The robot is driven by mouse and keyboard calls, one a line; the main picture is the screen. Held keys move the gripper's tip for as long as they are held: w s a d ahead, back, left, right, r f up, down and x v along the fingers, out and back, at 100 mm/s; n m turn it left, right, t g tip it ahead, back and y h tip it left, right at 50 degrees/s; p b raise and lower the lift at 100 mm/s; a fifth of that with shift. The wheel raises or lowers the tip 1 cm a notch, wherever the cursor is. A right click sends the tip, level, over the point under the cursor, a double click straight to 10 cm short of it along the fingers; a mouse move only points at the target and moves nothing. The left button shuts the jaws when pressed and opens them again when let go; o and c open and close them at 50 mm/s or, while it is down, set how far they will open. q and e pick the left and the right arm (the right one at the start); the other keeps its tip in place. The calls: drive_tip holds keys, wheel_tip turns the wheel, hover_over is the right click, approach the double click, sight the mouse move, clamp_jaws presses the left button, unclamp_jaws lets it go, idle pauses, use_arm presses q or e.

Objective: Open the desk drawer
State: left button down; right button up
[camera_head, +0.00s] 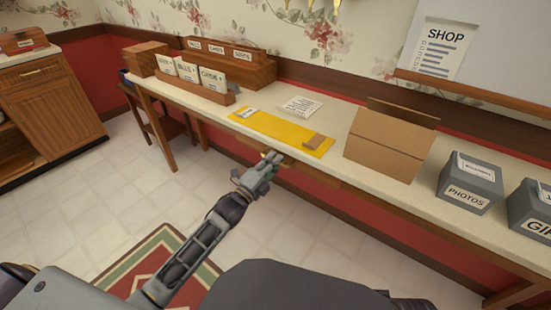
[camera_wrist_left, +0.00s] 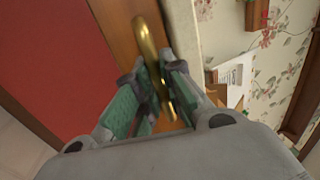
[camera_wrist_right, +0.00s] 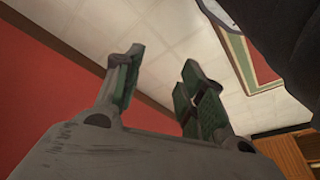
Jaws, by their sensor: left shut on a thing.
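The desk (camera_head: 330,165) is a long cream-topped table along the wall with a wooden front. Its drawer front (camera_wrist_left: 115,25) shows as a brown wooden strip in the left wrist view, with a curved brass handle (camera_wrist_left: 147,38). My left gripper (camera_head: 270,158) is at the desk's front edge, below the yellow mat. In the left wrist view its green-padded fingers (camera_wrist_left: 155,85) are shut on the brass handle. I cannot tell from these views whether the drawer stands out from the desk. My right gripper (camera_wrist_right: 160,65) is open and empty, with red wall and tiled floor beyond it.
On the desktop are a yellow mat (camera_head: 270,130), a cardboard box (camera_head: 385,147), grey boxes (camera_head: 469,183) and a file rack (camera_head: 198,85). A stool (camera_head: 165,125) stands under the left end. A wooden cabinet (camera_head: 50,105) is far left.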

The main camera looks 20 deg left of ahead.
use_arm(q)
drive_tip(key=r+p+v, duration=0.2)
drive_tip(key=p+v, duration=0.2)
drive_tip(key=v, duration=0.5)
drive_tip(key=r+p+v, duration=0.1)
drive_tip(key=p+v, duration=0.4)
drive_tip(key=v, duration=0.5)
drive_tip(key=shift+s+r, duration=0.3)
drive_tip(key=shift+s, duration=0.15)
use_arm(e)
drive_tip(key=s+d+f, duration=0.1)
drive_tip(key=d+f, duration=0.1)
drive_tip(key=f, duration=0.7)
drive_tip(key=s+d+f+g+h, duration=0.1)
drive_tip(key=d+f, duration=0.1)
drive_tip(key=f, duration=0.8)
drive_tip(key=shift+s+d, duration=0.2)
drive_tip(key=shift+s, duration=0.05)
use_arm(q)
drive_tip(key=shift+a, duration=0.15)
drive_tip(key=c, duration=1.8)
unclamp_jaws()
drive_tip(key=v, duration=1.2)
